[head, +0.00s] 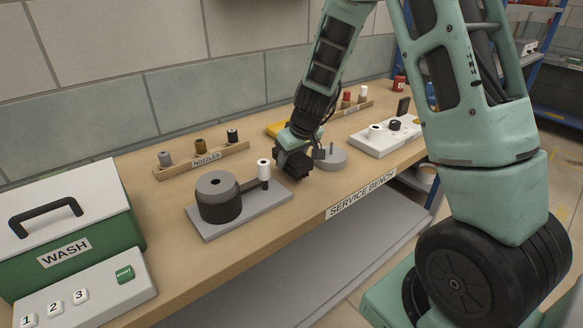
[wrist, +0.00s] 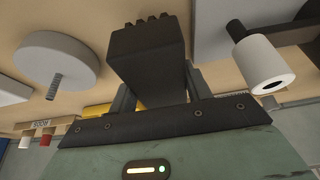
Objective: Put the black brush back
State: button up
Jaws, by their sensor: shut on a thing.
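My gripper (head: 289,150) is over the middle of the service bench, between a grey base plate and a grey disc. In the wrist view my gripper (wrist: 160,88) is shut on a dark, blocky thing with small bumps along its end, which I take to be the black brush (wrist: 148,50). In the head view the brush (head: 293,165) hangs below the fingers, partly hidden by them. I cannot tell whether it touches the bench. A rack (head: 352,109) at the back holds red and pale pieces; its label is too small to read surely.
The grey plate (head: 215,228) carries a dark cylinder (head: 219,200) and a white roller (head: 263,168). The grey disc (head: 330,160) has an upright pin. A nozzle rack (head: 205,160), a white tray (head: 375,147), a yellow thing (head: 275,128) and a green WASH box (head: 75,245) stand around.

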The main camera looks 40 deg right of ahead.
jog(key=shift+f, duration=1.2)
jog(key=shift+f+b, duration=0.1)
jog(key=shift+b, duration=0.25)
jog(key=shift+f, duration=0.1)
jog(key=o, duration=0.9)
jog(key=shift+o, duration=0.2)
